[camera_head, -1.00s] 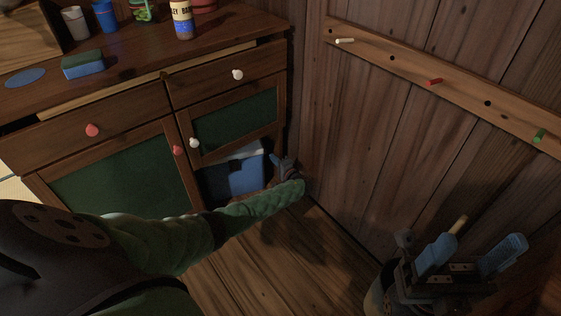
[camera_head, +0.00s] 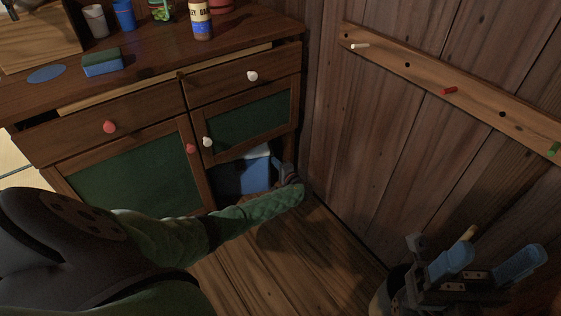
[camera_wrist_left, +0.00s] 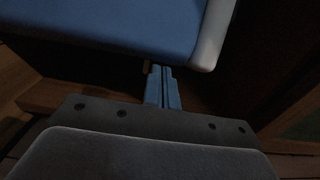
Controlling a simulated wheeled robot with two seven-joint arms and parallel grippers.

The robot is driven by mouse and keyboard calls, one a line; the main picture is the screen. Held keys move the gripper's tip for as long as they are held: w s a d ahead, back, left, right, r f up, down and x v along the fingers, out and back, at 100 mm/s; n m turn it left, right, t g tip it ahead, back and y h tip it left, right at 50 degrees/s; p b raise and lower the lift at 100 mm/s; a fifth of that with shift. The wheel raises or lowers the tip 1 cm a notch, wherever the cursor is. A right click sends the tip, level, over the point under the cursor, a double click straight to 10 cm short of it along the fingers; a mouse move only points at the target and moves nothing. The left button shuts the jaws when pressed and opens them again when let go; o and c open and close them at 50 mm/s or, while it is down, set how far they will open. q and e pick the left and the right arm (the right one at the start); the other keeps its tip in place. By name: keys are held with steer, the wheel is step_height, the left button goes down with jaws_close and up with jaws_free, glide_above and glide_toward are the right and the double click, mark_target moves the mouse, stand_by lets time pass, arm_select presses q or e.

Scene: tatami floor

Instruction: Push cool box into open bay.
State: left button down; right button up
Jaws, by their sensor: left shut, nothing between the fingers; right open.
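The blue cool box (camera_head: 243,177) with a pale lid sits in the open bay (camera_head: 270,147) low in the right part of the cabinet. My right gripper (camera_head: 485,262) is open and empty at the lower right, away from the cabinet.
The cabinet has a green-panelled door (camera_head: 125,172) at left and a green panel (camera_head: 250,122) above the bay. Its top holds a sponge (camera_head: 102,62), cups and a bottle (camera_head: 201,20). A plank wall with a peg rail (camera_head: 450,88) stands close at right. Wooden floor (camera_head: 300,250) lies in front.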

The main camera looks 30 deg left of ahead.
stand_by(0.3)
arm_select(q)
steer(key=p+v, duration=0.1)
steer(key=v, duration=0.6)
steer(key=shift+s+d+p, duration=0.2)
steer(key=shift+d+p, duration=0.15)
